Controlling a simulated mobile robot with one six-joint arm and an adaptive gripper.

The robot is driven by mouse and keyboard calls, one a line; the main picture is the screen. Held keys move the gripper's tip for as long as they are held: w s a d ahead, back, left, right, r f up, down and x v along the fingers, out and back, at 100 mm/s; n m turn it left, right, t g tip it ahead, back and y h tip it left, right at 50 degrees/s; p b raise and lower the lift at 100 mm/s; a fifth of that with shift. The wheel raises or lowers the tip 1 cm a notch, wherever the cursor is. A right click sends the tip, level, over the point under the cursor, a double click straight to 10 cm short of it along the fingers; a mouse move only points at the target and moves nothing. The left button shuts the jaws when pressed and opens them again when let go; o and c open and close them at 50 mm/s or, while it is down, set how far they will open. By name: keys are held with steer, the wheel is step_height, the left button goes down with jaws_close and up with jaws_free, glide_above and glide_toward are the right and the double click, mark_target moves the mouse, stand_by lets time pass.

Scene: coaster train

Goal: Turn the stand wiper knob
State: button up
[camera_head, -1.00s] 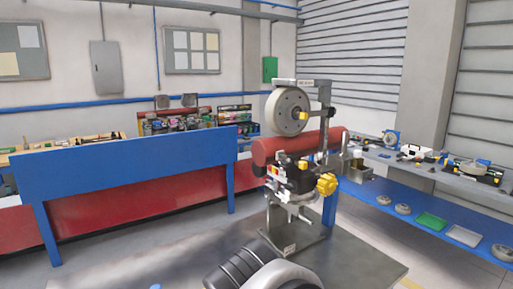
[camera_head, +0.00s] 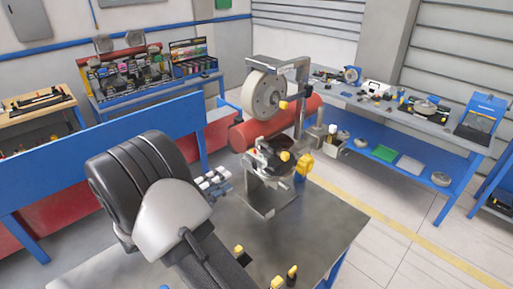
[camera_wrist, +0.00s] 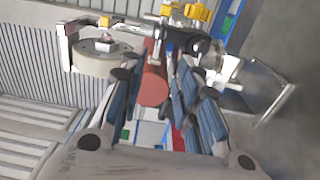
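The metal stand (camera_head: 303,100) on the grey table carries a round grey wheel (camera_head: 262,95) with a small yellow knob (camera_head: 283,105). Lower on the stand are a large yellow star-shaped knob (camera_head: 304,167) and a small yellow knob (camera_head: 285,156). I cannot tell which one is the wiper knob. In the wrist view, yellow knobs (camera_wrist: 197,12) show at the top, and the wheel (camera_wrist: 98,60) is at the upper left. My gripper (camera_head: 217,182) is just left of the stand, apart from the knobs. In the wrist view its blue-padded fingers (camera_wrist: 158,78) are spread and empty.
A red cylinder (camera_head: 252,132) lies behind the stand's lower part. The grey table (camera_head: 325,232) is clear on its right, with several small yellow-topped parts at its front. A blue panel (camera_head: 60,165) stands left; a workbench (camera_head: 440,135) with tools is behind right.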

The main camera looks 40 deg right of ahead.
mark_target(265, 156)
steer(key=d+p, duration=0.1)
steer(key=d, duration=1)
steer(key=w+d+p, duration=0.1)
steer(key=d, duration=0.5)
steer(key=shift+w+p, duration=0.1)
steer(key=shift+p, duration=0.25)
steer(key=shift+c, duration=0.4)
jaws_close()
